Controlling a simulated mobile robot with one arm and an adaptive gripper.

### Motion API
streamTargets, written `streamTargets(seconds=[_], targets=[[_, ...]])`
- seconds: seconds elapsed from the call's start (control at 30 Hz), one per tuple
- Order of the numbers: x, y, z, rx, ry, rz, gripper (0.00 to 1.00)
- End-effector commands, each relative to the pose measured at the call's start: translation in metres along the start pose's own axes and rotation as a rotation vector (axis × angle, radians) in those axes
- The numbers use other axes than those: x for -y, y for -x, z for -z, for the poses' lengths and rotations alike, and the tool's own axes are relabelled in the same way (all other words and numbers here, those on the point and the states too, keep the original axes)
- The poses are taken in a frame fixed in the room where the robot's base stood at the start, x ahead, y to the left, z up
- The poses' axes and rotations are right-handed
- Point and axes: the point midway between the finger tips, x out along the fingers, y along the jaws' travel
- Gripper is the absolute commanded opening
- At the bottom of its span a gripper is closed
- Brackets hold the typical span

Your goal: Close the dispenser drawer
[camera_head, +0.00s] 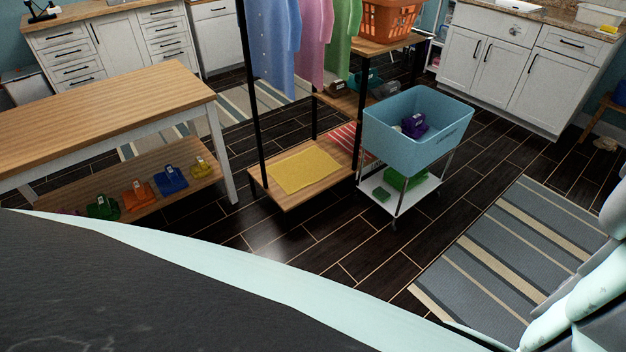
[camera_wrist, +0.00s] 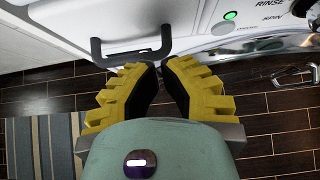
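In the wrist view, a black bar handle (camera_wrist: 130,57) stands out from a white front at the top left, beside a round-edged appliance panel. I cannot tell for sure whether this front is the dispenser drawer, or how far out it is. My gripper (camera_wrist: 160,64) has yellow ribbed fingers with dark inner pads. Its tips are close together with a thin gap, just below the handle's right end. Nothing shows between them. Contact with the handle cannot be told. The head view does not show the dispenser drawer or the fingers.
The appliance panel (camera_wrist: 225,27) carries a green light and the words RINSE and SPIN. In the head view, a striped rug (camera_head: 515,255), a blue basket cart (camera_head: 405,140), a clothes rack with a wooden shelf (camera_head: 280,200) and a wooden table (camera_head: 100,110) stand around dark floor.

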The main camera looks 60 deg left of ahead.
Motion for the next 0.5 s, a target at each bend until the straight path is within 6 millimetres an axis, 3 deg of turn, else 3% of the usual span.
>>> streamTargets(seconds=[0.5], targets=[[-0.001,0.056,-0.001,0.001,-0.004,-0.003,0.0]])
